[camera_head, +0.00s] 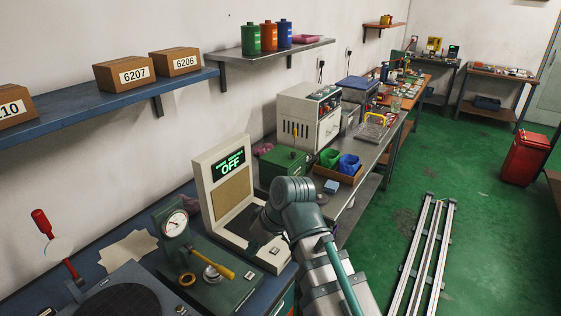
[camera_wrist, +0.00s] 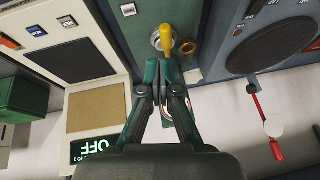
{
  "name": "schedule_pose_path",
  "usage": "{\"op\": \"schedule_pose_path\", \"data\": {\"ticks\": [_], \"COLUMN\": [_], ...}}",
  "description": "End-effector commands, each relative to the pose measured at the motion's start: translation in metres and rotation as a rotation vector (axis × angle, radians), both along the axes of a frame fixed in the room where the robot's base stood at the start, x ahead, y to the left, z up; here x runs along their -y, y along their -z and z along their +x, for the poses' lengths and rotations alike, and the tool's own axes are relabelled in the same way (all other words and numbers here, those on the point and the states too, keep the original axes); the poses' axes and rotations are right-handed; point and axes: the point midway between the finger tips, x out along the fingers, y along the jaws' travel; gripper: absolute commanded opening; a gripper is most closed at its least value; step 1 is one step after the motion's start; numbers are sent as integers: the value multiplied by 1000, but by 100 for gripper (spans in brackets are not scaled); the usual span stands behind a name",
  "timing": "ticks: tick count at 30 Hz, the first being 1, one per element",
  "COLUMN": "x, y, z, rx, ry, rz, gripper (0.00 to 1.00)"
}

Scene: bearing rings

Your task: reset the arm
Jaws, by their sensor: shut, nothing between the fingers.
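My gripper (camera_wrist: 164,75) is shut and empty in the wrist view, its teal fingertips together. The tips appear just below the yellow handle (camera_wrist: 168,36) of the green gauge device; I cannot tell whether they touch it. In the head view my arm (camera_head: 300,205) reaches over the bench in front of the beige display unit (camera_head: 208,172), which reads OFF. The gripper's fingers cannot be made out there. The green gauge device (camera_head: 174,226) stands left of the arm, with a brass ring (camera_head: 187,280) on its base. The ring also shows in the wrist view (camera_wrist: 187,48).
A grey machine with a round dark plate (camera_head: 130,302) and a red-handled lever (camera_head: 42,222) stand at the left. A green box (camera_head: 283,162) and a tray with green and blue bins (camera_head: 348,163) lie beyond the display unit. A wall shelf (camera_head: 105,101) holds cardboard boxes.

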Motion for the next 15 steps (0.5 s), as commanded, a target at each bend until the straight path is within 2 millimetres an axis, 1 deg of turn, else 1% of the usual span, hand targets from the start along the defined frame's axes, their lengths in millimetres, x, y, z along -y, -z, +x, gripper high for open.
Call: {"op": "schedule_pose_path", "data": {"ticks": [5, 10, 12, 14, 15], "x": [16, 43, 55, 65, 73], "y": [44, 109, 136, 158, 174], "z": [9, 16, 16, 15, 14], "rx": [-58, -143, -178, -207, -227], "ry": [66, 165, 205, 241, 263], "rz": [-36, -92, -116, -137, -150], "gripper": [0, 0, 0, 0, 0]}}
